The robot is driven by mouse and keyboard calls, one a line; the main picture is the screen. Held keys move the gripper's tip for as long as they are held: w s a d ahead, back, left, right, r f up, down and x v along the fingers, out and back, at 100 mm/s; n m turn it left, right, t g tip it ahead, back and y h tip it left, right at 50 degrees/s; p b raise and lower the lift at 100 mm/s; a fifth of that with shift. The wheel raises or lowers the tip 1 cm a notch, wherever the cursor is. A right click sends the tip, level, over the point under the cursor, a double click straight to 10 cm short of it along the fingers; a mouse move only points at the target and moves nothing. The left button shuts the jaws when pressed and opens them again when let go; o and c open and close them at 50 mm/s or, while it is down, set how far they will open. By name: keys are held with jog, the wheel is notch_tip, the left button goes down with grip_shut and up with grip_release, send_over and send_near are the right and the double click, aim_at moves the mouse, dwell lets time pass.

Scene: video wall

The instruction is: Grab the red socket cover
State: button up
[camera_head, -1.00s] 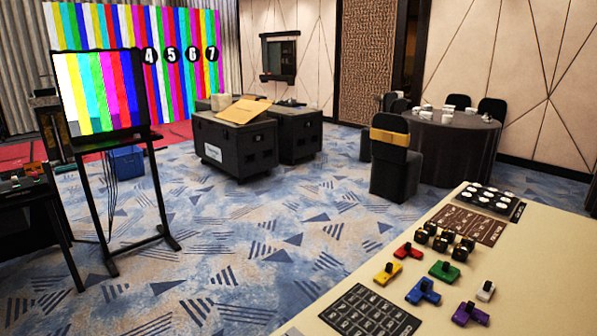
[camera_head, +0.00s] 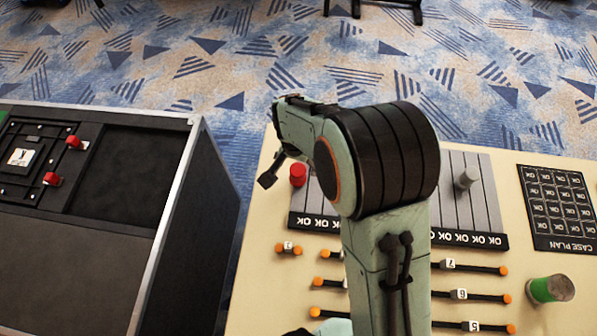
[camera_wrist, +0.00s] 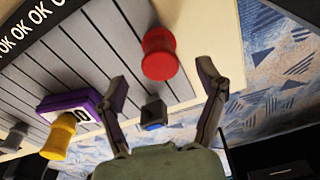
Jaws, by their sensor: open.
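The red socket cover (camera_head: 298,175) is a small red cylinder near the left edge of the cream table, at the edge of the grey slotted board (camera_head: 465,205). It also shows in the wrist view (camera_wrist: 158,54), upper middle, just beyond and between the fingertips. My gripper (camera_wrist: 161,80) is open, one finger on each side, and no contact with the red cover shows. In the head view one dark finger (camera_head: 267,181) shows left of the cover; my arm hides much of the board and the rest of the gripper.
In the wrist view a dark block (camera_wrist: 153,111) with a blue base sits between the fingers, with a purple block (camera_wrist: 82,108) and yellow peg (camera_wrist: 58,137) to the left. Orange-ended rods (camera_head: 475,269) lie nearer. A black case (camera_head: 100,240) stands left, across a gap.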

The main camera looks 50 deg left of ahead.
aim_at(298, 170)
jog(key=shift+w+a+f, duration=0.1)
jog(key=shift+w+f, duration=0.05)
jog(key=shift+f, duration=1.6)
jog(key=c, duration=1)
jog(key=shift+o, duration=0.2)
